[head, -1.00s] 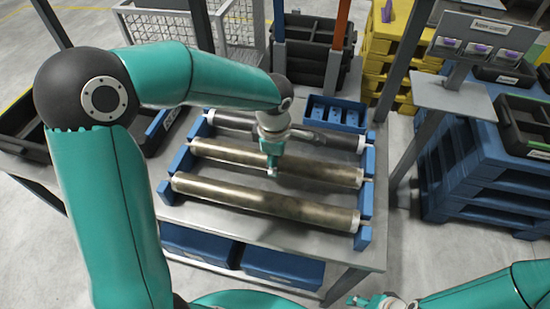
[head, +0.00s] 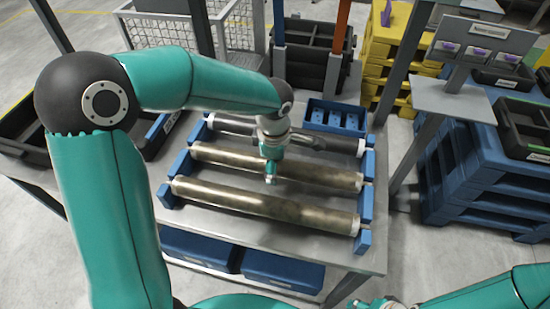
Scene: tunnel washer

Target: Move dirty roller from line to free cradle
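Three rollers lie across blue cradles on a grey table. The front roller (head: 265,206) and the middle roller (head: 315,172) look brownish and dirty. The back roller (head: 338,144) is dark grey with white ends. Blue cradle blocks hold the ends at the left (head: 181,163) and right (head: 366,205). My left gripper (head: 270,179) points down over the middle roller, near its centre; whether it touches the roller or how its fingers stand is too small to tell. My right gripper (head: 372,302) is at the bottom edge, partly cut off, away from the rollers.
A blue tray (head: 336,115) stands at the table's back right. Blue bins (head: 283,268) sit under the table. Grey posts (head: 399,75) rise behind and right of it. A blue pallet stack (head: 480,180) stands to the right. The table's front strip is clear.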

